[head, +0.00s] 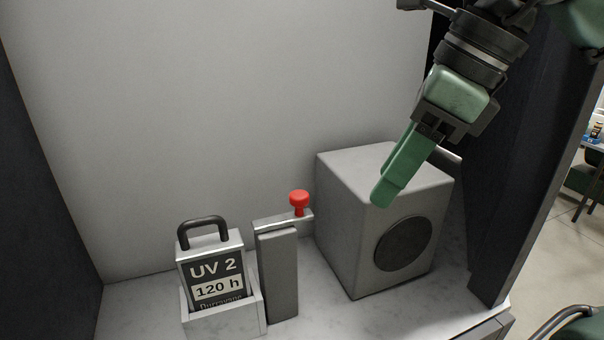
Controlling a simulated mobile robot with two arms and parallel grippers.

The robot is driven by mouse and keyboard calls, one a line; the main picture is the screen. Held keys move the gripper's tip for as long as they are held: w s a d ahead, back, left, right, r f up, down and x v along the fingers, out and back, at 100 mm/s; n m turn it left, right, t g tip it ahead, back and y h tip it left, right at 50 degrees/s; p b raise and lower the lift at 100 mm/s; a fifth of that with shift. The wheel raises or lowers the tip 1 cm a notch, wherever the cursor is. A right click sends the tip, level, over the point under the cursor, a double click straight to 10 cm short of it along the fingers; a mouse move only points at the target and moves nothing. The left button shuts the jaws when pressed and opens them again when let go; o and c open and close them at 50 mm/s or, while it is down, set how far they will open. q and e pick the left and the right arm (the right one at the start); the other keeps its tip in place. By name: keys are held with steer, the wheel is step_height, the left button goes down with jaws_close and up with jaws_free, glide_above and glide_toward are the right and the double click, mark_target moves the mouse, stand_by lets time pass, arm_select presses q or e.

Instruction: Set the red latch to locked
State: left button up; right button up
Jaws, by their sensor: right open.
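The red latch knob (299,203) sits on a short grey lever at the top of an upright grey post (278,275). The lever lies about level and reaches out to the right past the post. My right gripper (383,194) comes in from the upper right with green fingers pointing down and left. It is open and empty, in front of a grey box, to the right of the knob and clear of it. My left gripper is not in view.
A UV 2 cartridge (211,268) with a dark handle stands in a holder (250,318) left of the post. The grey box (345,230) with a round dark disc stands right of the post. Dark side walls and a pale back wall (200,110) enclose the space.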

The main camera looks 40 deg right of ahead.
steer(key=p, duration=0.4)
glide_above(299, 194)
steer(key=s+d, duration=0.1)
steer(key=s, duration=0.1)
steer(key=x, duration=0.3)
steer(key=shift+d+f, duration=0.1)
steer(key=shift+f, duration=0.3)
steer(key=shift+w+f, duration=0.25)
steer(key=shift+f, duration=0.3)
jaws_close()
